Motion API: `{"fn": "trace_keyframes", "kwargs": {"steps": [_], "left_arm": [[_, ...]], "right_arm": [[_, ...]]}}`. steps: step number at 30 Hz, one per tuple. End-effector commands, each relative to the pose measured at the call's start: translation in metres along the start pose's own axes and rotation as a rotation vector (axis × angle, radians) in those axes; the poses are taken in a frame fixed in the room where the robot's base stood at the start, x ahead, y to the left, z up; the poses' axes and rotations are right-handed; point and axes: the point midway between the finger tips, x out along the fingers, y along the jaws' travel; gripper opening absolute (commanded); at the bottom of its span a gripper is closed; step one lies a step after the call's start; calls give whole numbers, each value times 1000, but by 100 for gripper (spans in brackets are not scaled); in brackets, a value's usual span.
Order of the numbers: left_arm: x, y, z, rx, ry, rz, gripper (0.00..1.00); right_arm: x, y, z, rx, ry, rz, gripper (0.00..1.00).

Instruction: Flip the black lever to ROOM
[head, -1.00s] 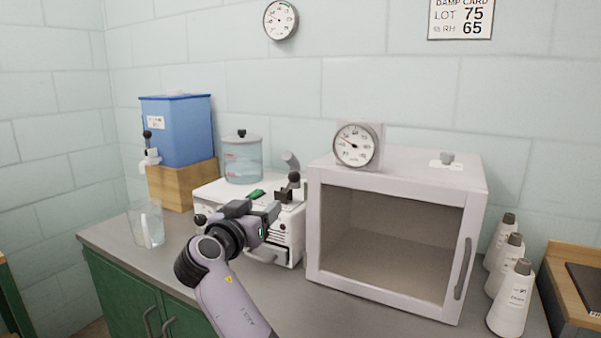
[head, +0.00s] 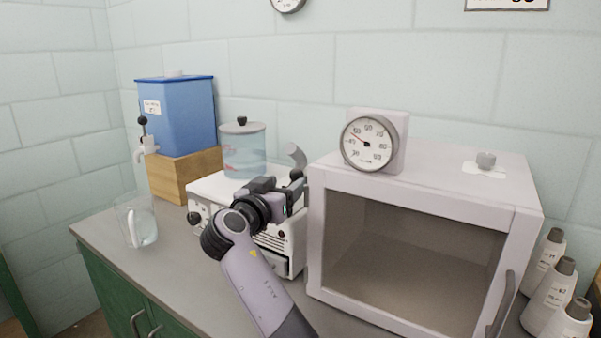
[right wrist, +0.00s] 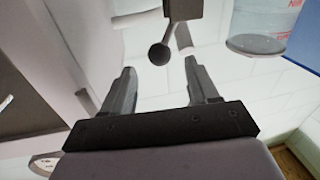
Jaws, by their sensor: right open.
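The black lever with a ball knob (head: 296,174) stands at the right end of the white machine (head: 217,192), close to the cabinet's left side. My right gripper (head: 297,194) is just below and in front of the knob, and it hides the lever's lower part in the head view. In the right wrist view the dark ball (right wrist: 158,54) is ahead of the two spread, empty fingers (right wrist: 162,85), roughly centred between them. No ROOM label can be read. My left gripper is not in view.
A pale cabinet (head: 440,195) with a glass door and dial gauge (head: 368,143) stands right of the lever. A clear jar (head: 244,152), a blue tank (head: 180,118) and a glass jug (head: 136,222) are at left. Bottles (head: 552,290) stand at far right.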

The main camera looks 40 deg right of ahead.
Motion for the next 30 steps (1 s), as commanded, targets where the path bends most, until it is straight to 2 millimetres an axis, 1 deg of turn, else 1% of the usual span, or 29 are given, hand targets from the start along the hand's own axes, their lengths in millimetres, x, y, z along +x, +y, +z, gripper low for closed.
{"fn": "trace_keyframes", "kwargs": {"steps": [5, 9, 12, 18, 25, 26, 27, 29, 30], "left_arm": [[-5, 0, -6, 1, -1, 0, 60], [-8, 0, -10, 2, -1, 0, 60], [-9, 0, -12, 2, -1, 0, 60], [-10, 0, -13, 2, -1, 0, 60], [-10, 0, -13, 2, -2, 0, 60], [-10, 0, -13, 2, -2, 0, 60], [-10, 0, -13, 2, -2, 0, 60], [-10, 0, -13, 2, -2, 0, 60], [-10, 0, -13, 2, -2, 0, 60]], "right_arm": [[23, 2, -3, -2, 1, 4, 59], [46, 1, -3, -2, 1, 3, 59], [58, 1, -2, -2, 1, 3, 59], [69, 1, 0, -1, 0, 1, 59], [70, 1, 0, 0, 0, 1, 59], [69, 1, 0, 0, 0, 1, 56], [69, 1, 0, 0, 0, 1, 43], [69, 1, 0, 0, 0, 1, 23], [69, 1, 0, 0, 0, 1, 10]]}}
